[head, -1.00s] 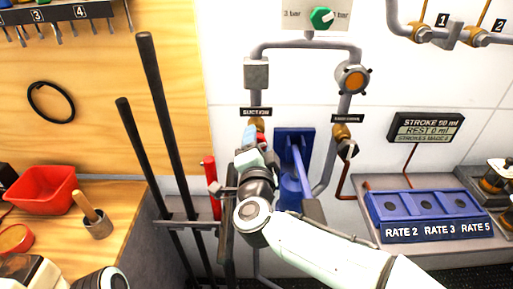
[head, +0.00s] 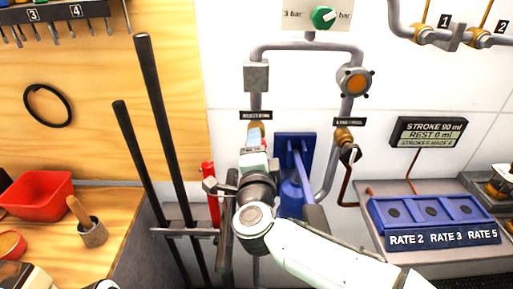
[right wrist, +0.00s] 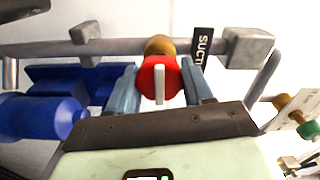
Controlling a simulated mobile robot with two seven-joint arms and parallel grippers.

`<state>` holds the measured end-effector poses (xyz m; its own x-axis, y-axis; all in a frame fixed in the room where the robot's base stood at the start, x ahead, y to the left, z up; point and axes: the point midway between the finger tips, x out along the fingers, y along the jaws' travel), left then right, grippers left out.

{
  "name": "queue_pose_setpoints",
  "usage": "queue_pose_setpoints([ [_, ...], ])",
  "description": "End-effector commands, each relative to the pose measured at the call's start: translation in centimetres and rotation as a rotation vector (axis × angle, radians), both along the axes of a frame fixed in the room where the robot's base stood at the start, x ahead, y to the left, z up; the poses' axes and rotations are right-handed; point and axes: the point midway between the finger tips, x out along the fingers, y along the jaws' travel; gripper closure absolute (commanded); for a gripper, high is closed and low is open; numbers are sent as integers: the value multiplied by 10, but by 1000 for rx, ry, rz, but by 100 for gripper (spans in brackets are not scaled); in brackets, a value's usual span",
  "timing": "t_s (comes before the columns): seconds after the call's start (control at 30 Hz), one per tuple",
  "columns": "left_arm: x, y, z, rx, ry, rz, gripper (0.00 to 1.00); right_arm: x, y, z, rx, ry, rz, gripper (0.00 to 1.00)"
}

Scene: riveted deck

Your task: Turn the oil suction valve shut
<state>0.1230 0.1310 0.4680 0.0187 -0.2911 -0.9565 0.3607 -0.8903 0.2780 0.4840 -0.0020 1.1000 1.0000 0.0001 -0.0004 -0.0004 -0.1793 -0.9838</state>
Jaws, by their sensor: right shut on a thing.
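The oil suction valve has a red handle (right wrist: 159,75) with a pale bar and a brass body (right wrist: 159,45) on a grey pipe. In the right wrist view the bar looks set across the pipe. The label beside it (right wrist: 201,48) reads "SUCT", partly cut off; it also shows in the head view (head: 256,115). My right gripper (right wrist: 160,80) is shut on the red handle, one finger on each side. In the head view my right gripper (head: 254,138) hides most of the valve. My left gripper is not in view.
A second valve (head: 344,137) sits on the pipe to the right. A blue pump (head: 293,190) stands close beside my right gripper. Two black bars (head: 165,125) lean in a rack to the left. A blue rate panel (head: 432,212) is at the right.

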Motion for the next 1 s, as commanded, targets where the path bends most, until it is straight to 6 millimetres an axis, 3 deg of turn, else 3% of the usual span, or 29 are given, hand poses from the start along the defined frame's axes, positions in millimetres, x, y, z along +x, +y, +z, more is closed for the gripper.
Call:
queue_pose_setpoints([
  [0.1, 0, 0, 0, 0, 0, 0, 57, 0, 0, 0, 0, 1, -1, 79],
  [0.13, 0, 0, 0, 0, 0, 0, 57, 0, 0, 0, 0, 1, -1, 46],
  [0.2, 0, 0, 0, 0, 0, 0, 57, 0, 0, 0, -1, 1, -1, 24],
  [0.5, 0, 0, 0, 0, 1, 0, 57, -1, 0, 0, -1, 0, 0, 24],
  [0.63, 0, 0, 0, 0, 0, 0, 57, -10, 0, 0, -2, 0, 1, 24],
  [1.0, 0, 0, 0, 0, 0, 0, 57, -89, 0, 1, -1, -2, 2, 24],
])
